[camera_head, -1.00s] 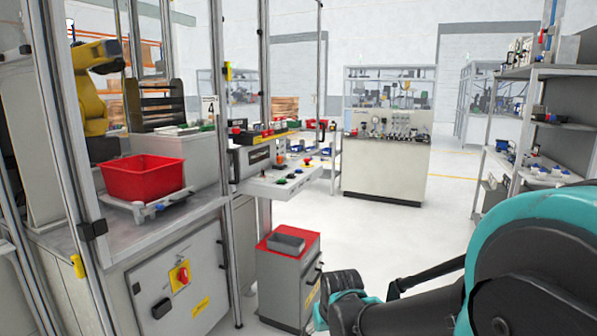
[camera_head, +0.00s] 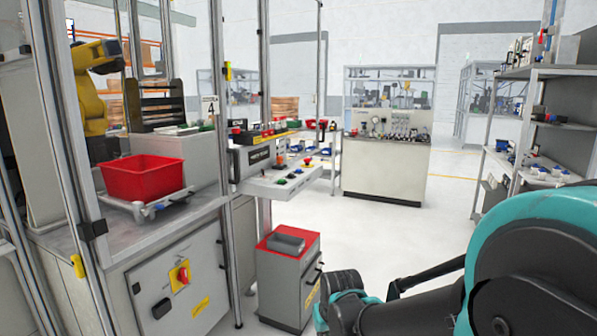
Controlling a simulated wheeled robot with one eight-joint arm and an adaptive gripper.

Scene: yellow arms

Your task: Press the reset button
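A control panel (camera_head: 277,184) with several small coloured buttons juts out from the machine frame near the middle of the view. Its buttons include green ones (camera_head: 281,182) and a red one on yellow (camera_head: 307,162). They are too small for me to read any labels, so I cannot tell which is the reset button. My arm reaches in from the lower right, dark with a teal joint. My gripper cannot be made out; the visible arm parts are well to the right of and below the panel.
A red bin (camera_head: 143,177) sits on the machine's left side, behind metal posts. A grey cabinet with a red top (camera_head: 290,240) stands below the panel. A white workbench (camera_head: 385,170) is farther back. Shelves (camera_head: 560,120) stand at right. The floor between is clear.

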